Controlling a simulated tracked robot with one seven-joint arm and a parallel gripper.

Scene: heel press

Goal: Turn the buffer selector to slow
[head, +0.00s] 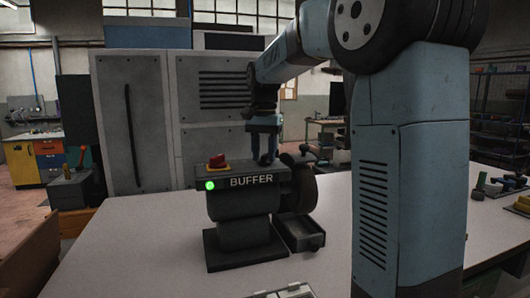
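The buffer (241,229) is a dark grey bench machine on the table, with a white BUFFER label and a lit green lamp (210,186) on its front. A red knob (217,162) on a yellow base sits on its top left. Its wheel (301,192) is at the right side. My gripper (265,160) points straight down at the top right of the buffer housing, right of the red knob. Two fingers show with a small gap, their tips at the top's level. I cannot make out the selector or whether anything is between the fingers.
A dark tray (305,235) sits below the wheel. A pale object (285,292) lies at the near edge. A grey cabinet (133,120) stands behind. My arm covers the right middle.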

